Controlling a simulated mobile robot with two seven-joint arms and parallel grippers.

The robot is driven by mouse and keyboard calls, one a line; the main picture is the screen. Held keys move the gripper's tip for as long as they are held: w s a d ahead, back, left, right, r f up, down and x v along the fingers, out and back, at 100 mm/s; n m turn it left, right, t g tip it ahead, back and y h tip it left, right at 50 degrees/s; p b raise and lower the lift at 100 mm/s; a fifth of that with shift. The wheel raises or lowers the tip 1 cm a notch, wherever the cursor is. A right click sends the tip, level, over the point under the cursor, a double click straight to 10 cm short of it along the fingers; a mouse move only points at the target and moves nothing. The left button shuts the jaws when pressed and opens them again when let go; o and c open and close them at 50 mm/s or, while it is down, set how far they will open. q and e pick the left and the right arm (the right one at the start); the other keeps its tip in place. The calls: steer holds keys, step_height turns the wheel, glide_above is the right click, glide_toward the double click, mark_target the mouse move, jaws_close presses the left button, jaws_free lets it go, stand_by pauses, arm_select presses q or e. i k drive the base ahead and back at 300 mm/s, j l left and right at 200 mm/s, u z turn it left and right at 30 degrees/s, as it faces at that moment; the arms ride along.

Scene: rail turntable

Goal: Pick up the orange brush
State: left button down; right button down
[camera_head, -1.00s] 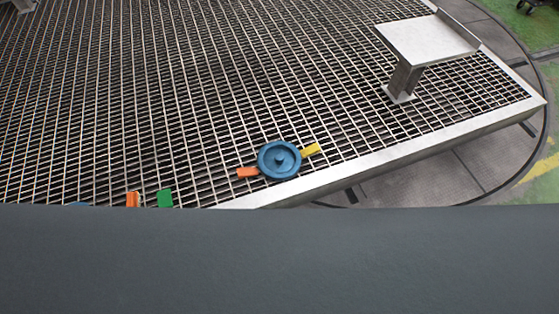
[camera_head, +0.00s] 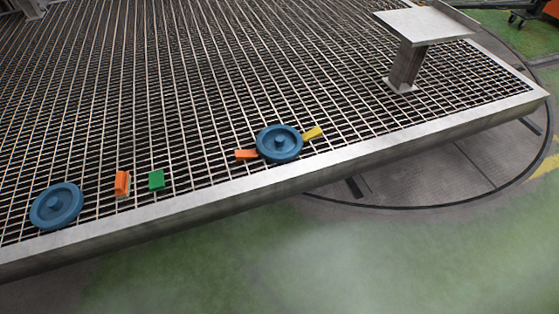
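A small orange block-like piece (camera_head: 122,183) with a paler lower edge stands on the metal grating near its front edge, left of a green block (camera_head: 156,180). It may be the orange brush; it is too small to make out bristles. A second, flatter orange piece (camera_head: 246,154) lies against the left side of a blue wheel (camera_head: 279,142). Neither of my grippers is in view.
A yellow piece (camera_head: 313,132) touches that wheel's right side. Another blue wheel (camera_head: 57,206) lies at the left front. The grating platform (camera_head: 300,179) has a raised metal edge. A metal pedestal (camera_head: 407,64) stands at right. Most of the grating is clear.

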mark_target(123, 180)
steer(key=k, duration=0.1)
steer(key=k+j+u, duration=0.1)
steer(key=u, duration=1.1)
steer(key=j+z, duration=0.15)
steer(key=z, duration=0.25)
steer(key=j+z, duration=0.15)
steer(key=z, duration=0.25)
steer(key=j+z, duration=0.6)
steer(key=j, duration=0.25)
steer(key=j+z, duration=0.1)
steer(key=j, duration=0.55)
steer(key=k+j, duration=0.1)
steer(key=j, duration=0.55)
steer(key=j+z, duration=0.15)
steer(key=j, duration=0.5)
steer(key=k, duration=0.05)
